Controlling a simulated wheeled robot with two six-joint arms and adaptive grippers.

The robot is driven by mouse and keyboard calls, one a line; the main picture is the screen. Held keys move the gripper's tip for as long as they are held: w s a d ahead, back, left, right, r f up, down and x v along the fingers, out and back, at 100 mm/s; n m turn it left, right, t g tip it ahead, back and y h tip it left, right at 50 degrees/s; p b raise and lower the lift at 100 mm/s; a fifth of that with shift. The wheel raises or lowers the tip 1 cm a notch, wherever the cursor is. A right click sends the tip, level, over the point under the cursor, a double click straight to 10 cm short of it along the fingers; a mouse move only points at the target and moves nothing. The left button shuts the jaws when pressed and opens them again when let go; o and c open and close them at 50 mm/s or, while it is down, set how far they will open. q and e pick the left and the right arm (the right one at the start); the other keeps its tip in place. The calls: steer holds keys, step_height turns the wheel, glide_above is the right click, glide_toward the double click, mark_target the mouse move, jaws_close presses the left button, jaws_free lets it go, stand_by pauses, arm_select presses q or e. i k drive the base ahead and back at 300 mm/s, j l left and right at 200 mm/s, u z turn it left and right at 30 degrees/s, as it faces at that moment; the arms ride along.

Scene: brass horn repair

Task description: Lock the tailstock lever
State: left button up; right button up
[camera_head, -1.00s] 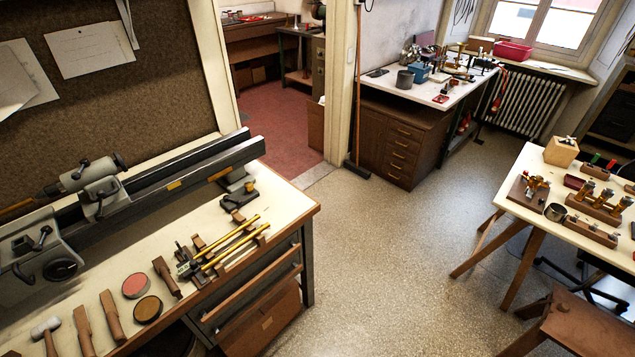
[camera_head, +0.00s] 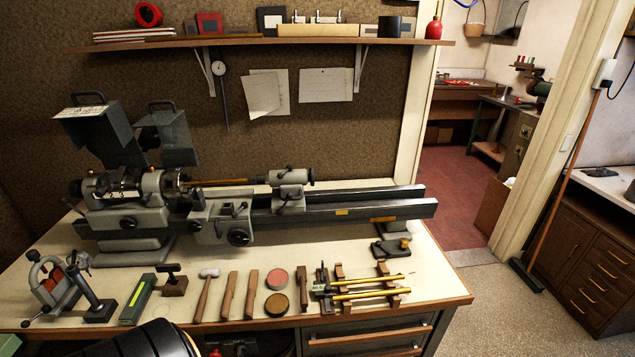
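The grey tailstock (camera_head: 290,178) sits on the dark lathe bed (camera_head: 350,205), right of the carriage (camera_head: 222,216). A dark handwheel is at its right end. Small dark levers show on its top and at its front base. They are too small to tell which one locks it or whether it is locked. A thin brown rod (camera_head: 225,182) runs from the headstock (camera_head: 125,200) toward the tailstock. Neither of my grippers is in view.
Along the bench front lie a hammer (camera_head: 206,294), wooden blocks, two round tins, brass tubes (camera_head: 370,288) on wooden rests and a clamp-like stand (camera_head: 60,284). A shelf (camera_head: 270,42) hangs above the lathe. A doorway is at the right, with floor free beside the bench.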

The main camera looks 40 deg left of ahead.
mark_target(288, 196)
steer(key=u, duration=1.55)
